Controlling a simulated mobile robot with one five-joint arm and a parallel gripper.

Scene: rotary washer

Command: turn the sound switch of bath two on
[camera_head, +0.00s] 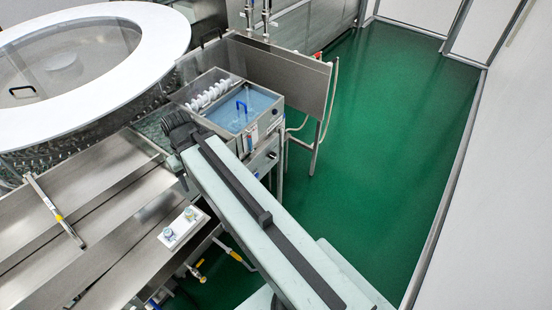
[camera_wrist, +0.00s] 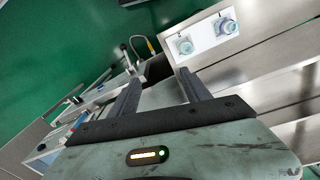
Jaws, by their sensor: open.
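A bath with blue water (camera_head: 243,108) stands beyond my arm in the head view. Its front panel (camera_head: 273,150) faces right, with small dark controls too small to read; my arm hides part of it. No label naming bath two or its sound switch is legible. A white plate with two round knobs (camera_head: 183,228) sits on the steel bench near the front. The same white plate shows in the wrist view (camera_wrist: 203,30), beyond the right finger and apart from it. My gripper (camera_wrist: 158,77) is open, with nothing between its fingers. In the head view, my arm's dark end is beside the bath's left front.
A large round white-rimmed machine (camera_head: 150,60) stands at the upper left. A steel side panel (camera_head: 300,85) stands behind the bath. Green floor (camera_head: 390,130) is clear at the right.

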